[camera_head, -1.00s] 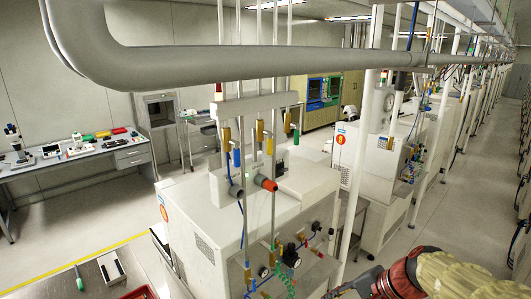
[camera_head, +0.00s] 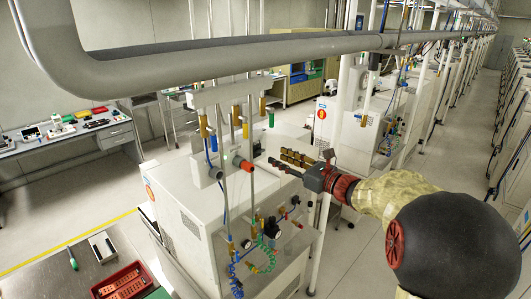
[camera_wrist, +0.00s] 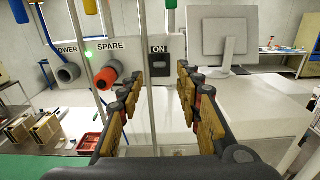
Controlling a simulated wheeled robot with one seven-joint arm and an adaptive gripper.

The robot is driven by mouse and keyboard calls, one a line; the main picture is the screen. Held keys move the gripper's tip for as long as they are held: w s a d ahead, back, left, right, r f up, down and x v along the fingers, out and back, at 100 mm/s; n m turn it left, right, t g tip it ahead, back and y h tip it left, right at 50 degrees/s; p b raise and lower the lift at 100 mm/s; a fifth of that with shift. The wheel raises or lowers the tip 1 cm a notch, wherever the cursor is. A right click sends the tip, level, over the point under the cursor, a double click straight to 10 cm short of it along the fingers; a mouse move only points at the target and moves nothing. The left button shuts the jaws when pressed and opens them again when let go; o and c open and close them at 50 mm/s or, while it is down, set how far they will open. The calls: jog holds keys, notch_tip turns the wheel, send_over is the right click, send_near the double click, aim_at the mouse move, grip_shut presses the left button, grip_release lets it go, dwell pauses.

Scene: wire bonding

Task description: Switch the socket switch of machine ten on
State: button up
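A grey panel (camera_wrist: 165,72) is ahead in the wrist view, with labels reading POWER, SPARE and ON. A small green light (camera_wrist: 88,52) glows near POWER. The red-ended plug also shows in the head view (camera_head: 243,163). My gripper (camera_wrist: 160,78) is open and empty, its fingers on either side of the switch in view. The gripper (camera_head: 280,158) is above the white machine (camera_head: 200,220). No machine number is readable.
Thin vertical pipes (camera_wrist: 146,110) stand between my fingers and the panel. A monitor (camera_wrist: 217,35) stands to the right. A thick grey pipe (camera_head: 250,52) crosses overhead. A red tray (camera_head: 122,282) lies on the front left table.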

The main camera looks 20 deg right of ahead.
aim_at(263, 150)
jog(key=p+x, duration=0.1)
jog(key=x, duration=0.5)
jog(key=shift+w, duration=0.1)
jog(key=shift+c, duration=1)
grip_shut()
